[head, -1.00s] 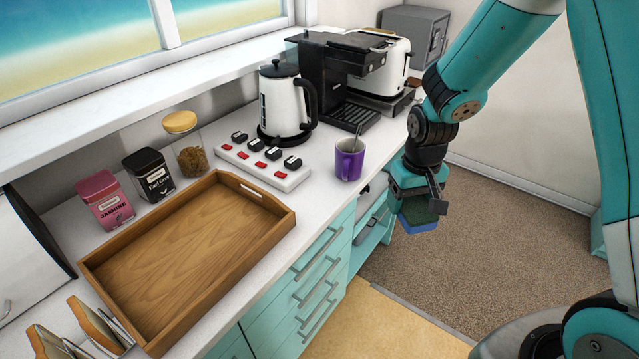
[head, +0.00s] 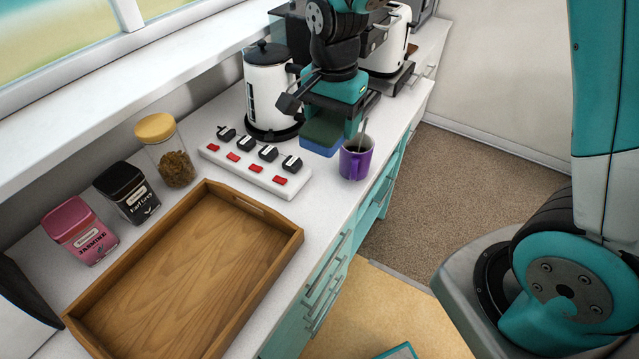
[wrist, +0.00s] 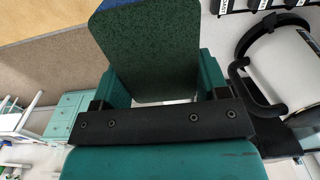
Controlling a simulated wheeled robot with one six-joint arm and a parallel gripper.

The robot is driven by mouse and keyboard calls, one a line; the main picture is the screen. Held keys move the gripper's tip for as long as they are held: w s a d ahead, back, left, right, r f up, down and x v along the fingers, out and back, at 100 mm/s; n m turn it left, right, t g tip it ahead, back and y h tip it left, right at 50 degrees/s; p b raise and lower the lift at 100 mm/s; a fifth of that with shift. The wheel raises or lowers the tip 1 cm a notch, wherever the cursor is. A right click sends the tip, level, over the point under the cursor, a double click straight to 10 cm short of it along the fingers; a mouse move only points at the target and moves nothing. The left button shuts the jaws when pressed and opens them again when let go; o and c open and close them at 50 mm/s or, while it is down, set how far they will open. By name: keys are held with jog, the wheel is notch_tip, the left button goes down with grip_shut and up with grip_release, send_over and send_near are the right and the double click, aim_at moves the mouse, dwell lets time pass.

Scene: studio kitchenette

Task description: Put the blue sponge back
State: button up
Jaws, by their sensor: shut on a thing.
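My gripper (head: 334,112) is shut on the blue sponge (head: 320,137), which has a blue body and a dark green scouring face. It holds the sponge above the counter, between the power strip and the purple mug (head: 355,162), in front of the white kettle. In the wrist view the sponge (wrist: 150,55) sits between the two fingers, its green face towards the camera and a strip of blue at the top left. In the head view the gripper hides part of the coffee machine. I cannot tell the exact gap between sponge and mug.
A wooden tray (head: 190,285) fills the near counter. A white power strip (head: 255,172) with several plugs lies behind it, near the kettle (head: 268,90). A glass jar (head: 170,155), a black tin (head: 128,192) and a pink tin (head: 80,230) line the back. The mug holds a spoon.

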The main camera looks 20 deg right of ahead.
aim_at(330, 199)
notch_tip(330, 199, down, 20)
jog(key=p, duration=0.3)
jog(key=shift+r+p, duration=0.25)
jog(key=shift+p, duration=0.15)
jog(key=shift+f, duration=0.2)
jog(key=o, duration=0.9)
jog(key=shift+r, duration=0.1)
